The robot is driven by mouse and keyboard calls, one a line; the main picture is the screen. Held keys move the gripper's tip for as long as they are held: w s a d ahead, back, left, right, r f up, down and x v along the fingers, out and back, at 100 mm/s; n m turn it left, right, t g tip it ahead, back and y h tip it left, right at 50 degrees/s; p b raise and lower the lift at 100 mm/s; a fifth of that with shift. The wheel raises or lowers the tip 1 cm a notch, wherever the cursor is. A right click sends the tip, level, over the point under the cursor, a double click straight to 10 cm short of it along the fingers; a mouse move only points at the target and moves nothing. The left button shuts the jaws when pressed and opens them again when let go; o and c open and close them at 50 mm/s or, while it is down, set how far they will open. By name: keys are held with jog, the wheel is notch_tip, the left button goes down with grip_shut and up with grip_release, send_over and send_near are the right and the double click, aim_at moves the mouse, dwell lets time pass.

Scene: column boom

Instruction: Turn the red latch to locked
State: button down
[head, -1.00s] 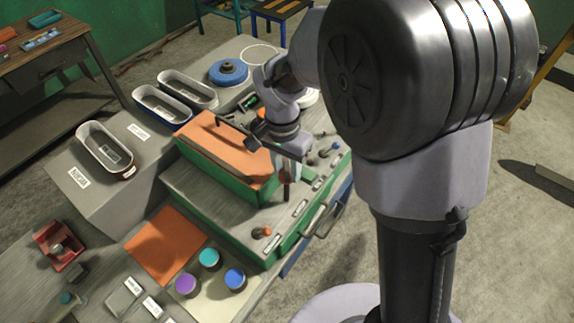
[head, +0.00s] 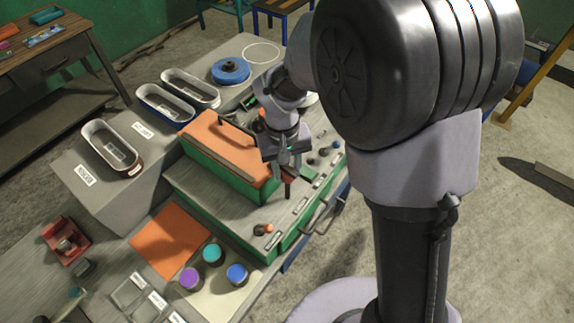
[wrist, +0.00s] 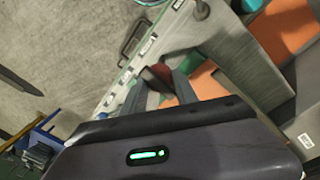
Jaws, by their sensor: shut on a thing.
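The red latch (head: 288,188) is a small dark red handle at the right end of the green box with the orange lid (head: 222,143). My gripper (head: 288,168) is over it, pointing down, with its fingers at the handle. In the wrist view the red latch (wrist: 160,72) shows between the two grey fingertips of my gripper (wrist: 162,83), which is shut on it. The fingers hide part of the latch, and its lock marking cannot be read.
A row of knobs and labels runs along the bench's front ledge, with an orange-tipped knob (head: 263,229) near the left end. A metal drawer handle (head: 322,215) sticks out below. Oval bins (head: 110,147) stand at the back left.

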jog(key=shift+n, duration=0.5)
jog(key=c, duration=0.9)
grip_release()
jog(key=shift+c, duration=0.2)
notch_tip(320, 180, up, 17)
jog(key=p, duration=0.4)
jog(key=shift+s+a+r, duration=0.2)
jog(key=shift+a, duration=0.25)
